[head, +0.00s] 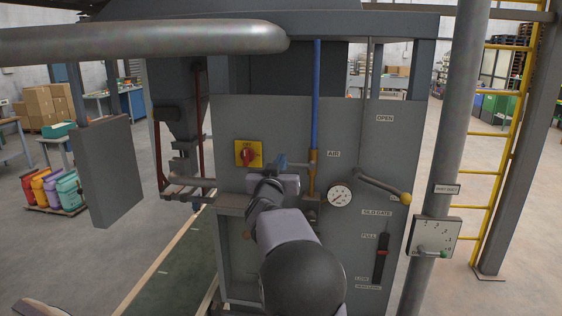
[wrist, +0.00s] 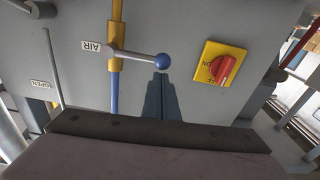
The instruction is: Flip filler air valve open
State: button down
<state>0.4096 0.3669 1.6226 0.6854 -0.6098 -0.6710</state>
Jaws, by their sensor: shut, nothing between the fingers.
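The air valve sits on a vertical blue pipe (head: 316,95) with a yellow section (head: 313,172), beside the AIR label. In the wrist view, its grey lever (wrist: 136,54) runs sideways from the yellow section (wrist: 116,35), across the pipe, and ends in a blue ball (wrist: 162,60). My gripper (wrist: 160,78) is shut and empty. Its fingertips appear just below the ball in the wrist view; I cannot tell whether they touch it. My gripper hides part of the panel in the head view.
A red rotary switch on a yellow plate (head: 248,153) is left of the valve. A pressure gauge (head: 340,196) and a yellow-knobbed lever (head: 385,188) are to the right. A grey post (head: 440,110) stands beside the panel.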

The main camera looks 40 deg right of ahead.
jog(key=shift+a+f+n, duration=0.1)
jog(key=shift+f+n, duration=0.35)
jog(key=shift+n, duration=0.15)
dwell(0.3)
jog(key=shift+s+d+f+n+y+b, duration=0.25)
jog(key=shift+s+d+f+n+b, duration=0.45)
jog(key=shift+f+n, duration=1.7)
jog(key=shift+s+d+f+n+y+b, duration=0.2)
jog(key=shift+s+d+f+n+b, duration=0.5)
jog(key=shift+n, duration=2.95)
jog(key=shift+s+d+f+n+y+b, duration=0.3)
jog(key=shift+s+d+f+n, duration=0.75)
jog(key=shift+f+n, duration=1.5)
jog(key=shift+r+n, duration=0.5)
jog(key=shift+r, duration=0.05)
jog(key=shift+w+a, duration=0.1)
jog(key=s+a+b, duration=0.3)
jog(key=s+a, duration=0.2)
jog(key=a, duration=0.5)
jog(key=shift+s+f, duration=0.15)
jog(key=shift+s, duration=0.2)
